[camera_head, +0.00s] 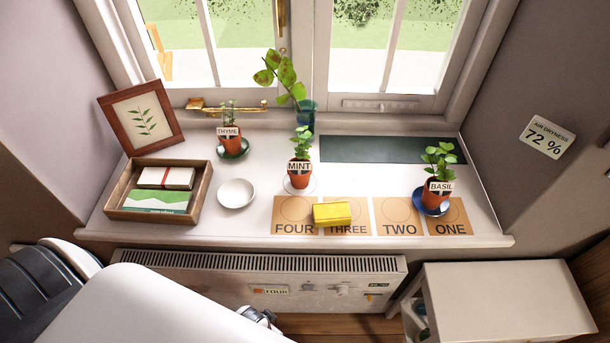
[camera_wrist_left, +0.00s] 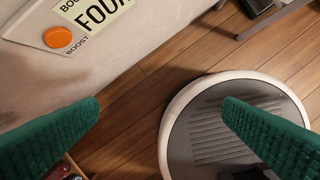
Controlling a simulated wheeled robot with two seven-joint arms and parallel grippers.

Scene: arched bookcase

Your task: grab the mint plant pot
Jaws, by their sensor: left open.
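The mint plant pot (camera_head: 300,181) is a small terracotta pot with a white MINT label and green leaves. It stands upright on a pale saucer (camera_head: 312,186) near the middle of the windowsill. My left gripper (camera_wrist_left: 162,102) shows in the left wrist view as two green padded fingers, wide apart with nothing between them. It is low down beside the radiator panel, below the sill and away from the pot. In the head view my white arm covers the lower left. My right gripper is in neither view.
A radiator (camera_head: 330,266) is below; a white cabinet (camera_head: 500,295) stands right.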

